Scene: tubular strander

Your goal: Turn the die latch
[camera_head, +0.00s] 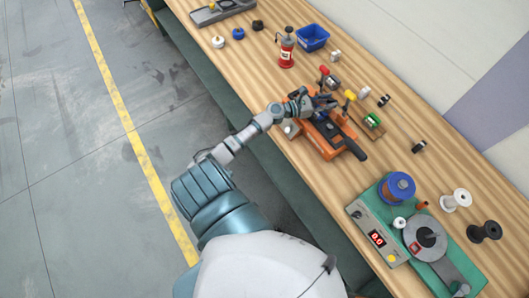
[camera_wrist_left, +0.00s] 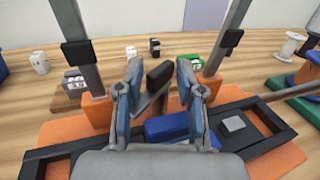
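An orange and black bench device (camera_head: 316,142) stands on the wooden table, with a long black handle (camera_head: 355,149) towards the lower right. My left gripper (camera_head: 311,101) reaches over its upper part from the left. In the left wrist view my left gripper (camera_wrist_left: 159,68) is open. Its two blue-grey fingers stand on either side of a short black-capped lever (camera_wrist_left: 159,75), which looks like the die latch. Gaps show between the lever and both fingers. A blue block (camera_wrist_left: 167,127) lies below the fingers on the black frame. The lever's base is partly hidden. My right gripper is not in view.
Two grey posts with black blocks (camera_wrist_left: 79,52) flank the fingers. Red-topped (camera_head: 324,70) and yellow-topped (camera_head: 349,95) parts stand close behind the gripper. A green winding station (camera_head: 465,265) with spools is at lower right; a blue bin (camera_head: 312,38) is further up.

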